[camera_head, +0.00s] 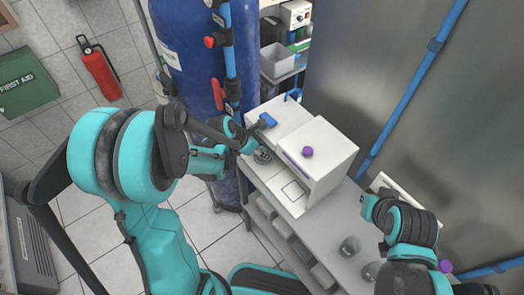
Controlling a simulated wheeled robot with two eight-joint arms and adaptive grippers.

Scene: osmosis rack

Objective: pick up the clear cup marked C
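No letter is readable on any cup, so I cannot tell which is C. My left gripper (248,140) is at the dispenser's left side, close beside the cup under the tap. Its fingers are small and overlap the tap, so their opening is unclear. My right gripper (370,206) is above the bench's right side, its fingers not distinguishable.
A blue tank (185,50) with pipes and red valves stands behind my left arm. A metal wall (390,60) with a blue pipe bounds the right. Bare bench top (318,228) lies before the dispenser.

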